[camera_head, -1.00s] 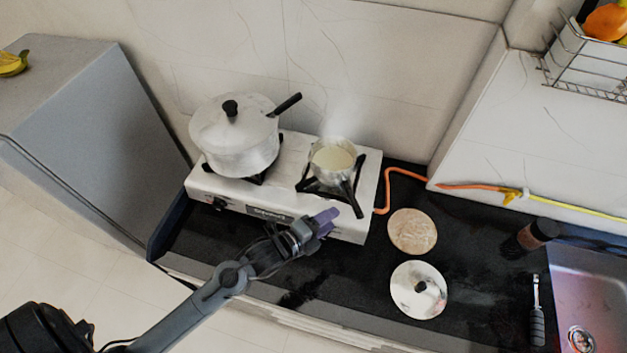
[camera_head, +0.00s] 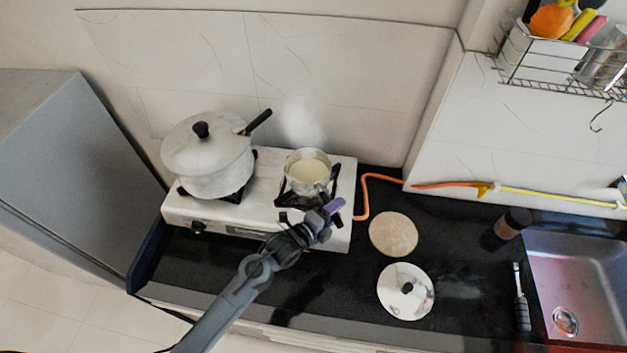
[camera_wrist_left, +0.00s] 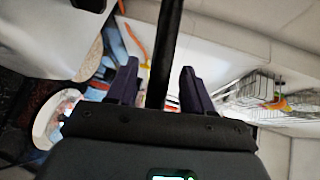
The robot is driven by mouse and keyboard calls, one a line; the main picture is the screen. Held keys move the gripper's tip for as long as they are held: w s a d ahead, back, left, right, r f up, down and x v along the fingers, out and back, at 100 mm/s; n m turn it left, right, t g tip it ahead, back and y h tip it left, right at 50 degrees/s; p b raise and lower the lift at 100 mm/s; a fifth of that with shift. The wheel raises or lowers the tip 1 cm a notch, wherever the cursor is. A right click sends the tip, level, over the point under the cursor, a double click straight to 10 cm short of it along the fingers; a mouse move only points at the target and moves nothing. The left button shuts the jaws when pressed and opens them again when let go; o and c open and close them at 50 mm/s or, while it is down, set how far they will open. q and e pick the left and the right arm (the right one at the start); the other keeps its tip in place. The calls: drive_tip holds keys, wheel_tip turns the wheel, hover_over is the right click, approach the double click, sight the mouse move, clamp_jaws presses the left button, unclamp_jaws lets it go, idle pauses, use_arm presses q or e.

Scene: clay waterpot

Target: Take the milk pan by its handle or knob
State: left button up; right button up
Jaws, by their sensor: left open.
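The milk pan (camera_head: 308,168) is a small metal pan with pale milk inside. It sits on the right burner of the white stove (camera_head: 181,207). Its dark handle (camera_head: 334,186) points toward the front right, and its outer end is hidden by my left gripper (camera_head: 326,211). In the left wrist view the dark handle (camera_wrist_left: 168,45) runs between the two purple fingers of my left gripper (camera_wrist_left: 160,88). The fingers are open, with a gap on each side of the handle. My right gripper is in neither view.
A large lidded pot (camera_head: 208,160) stands on the left burner, its handle (camera_head: 258,122) pointing up right. A round board (camera_head: 393,234) and a metal lid (camera_head: 405,300) lie on the dark counter (camera_head: 455,270). A dark jar (camera_head: 513,222) stands by the sink (camera_head: 580,265).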

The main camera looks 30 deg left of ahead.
use_arm(q)
drive_tip(key=shift+w+d+f, duration=0.2)
drive_tip(key=shift+w+f, duration=0.05)
drive_tip(key=shift+w, duration=0.35)
clamp_jaws()
drive_tip(key=shift+r, duration=0.1)
